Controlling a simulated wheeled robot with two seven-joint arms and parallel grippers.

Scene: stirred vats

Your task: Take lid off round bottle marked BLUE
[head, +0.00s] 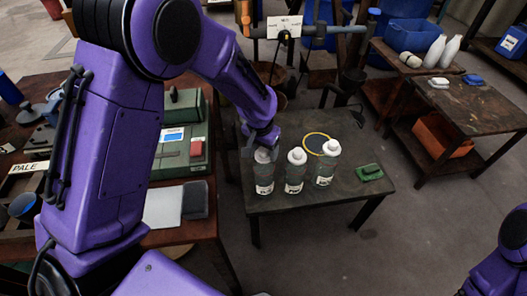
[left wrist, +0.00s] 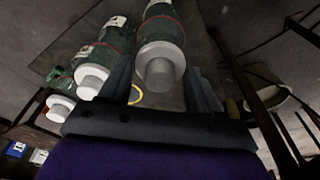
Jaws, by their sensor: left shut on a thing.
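Three round, dark green bottles with white lids and white labels stand in a row on a small dark table: a left bottle (head: 264,177), a middle bottle (head: 295,175) and a right bottle (head: 326,166). The label words are too small to read, so I cannot tell which is BLUE. My left gripper (head: 262,146) is over the left bottle, shut on its white lid (left wrist: 160,66). In the left wrist view its dark fingers flank this lid, which appears to sit on the bottle. My right gripper is out of view; only part of my right arm shows.
A yellow-rimmed ring (head: 317,143) lies behind the bottles, and a green item (head: 369,172) lies at the table's right. A bench with green cases (head: 184,150) is close on the left. The table's front right is clear.

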